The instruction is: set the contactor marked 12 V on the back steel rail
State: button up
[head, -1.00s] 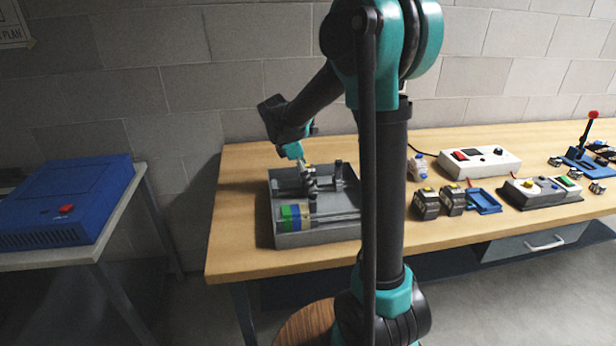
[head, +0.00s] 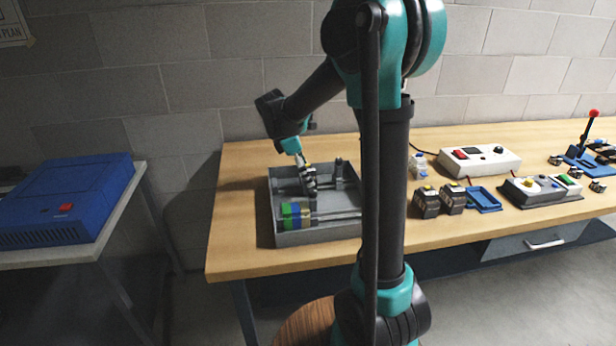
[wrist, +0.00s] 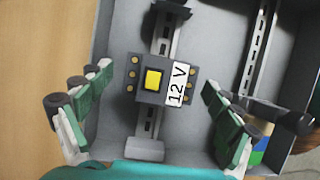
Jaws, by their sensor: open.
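The contactor marked 12 V (wrist: 153,80) is a dark grey block with a yellow top button and a white label, seen from above in the wrist view. It sits over the back steel rail (wrist: 148,122), on the line of the slotted strip. Whether it is fully seated cannot be told. My gripper (wrist: 157,79) is open, with one green-padded finger on each side of the contactor and a visible gap to both.
A second rail (wrist: 253,62) runs along the right in the wrist view. Blue, green and yellow blocks (head: 295,214) stand at the tray's front left. Two dark contactors (head: 427,202) stand right of the tray beside a blue holder (head: 483,199). A white power box (head: 480,160) stands behind.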

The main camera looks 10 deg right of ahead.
jog(key=v, duration=1)
jog(key=shift+r, duration=0.25)
jog(key=shift+a, duration=0.15)
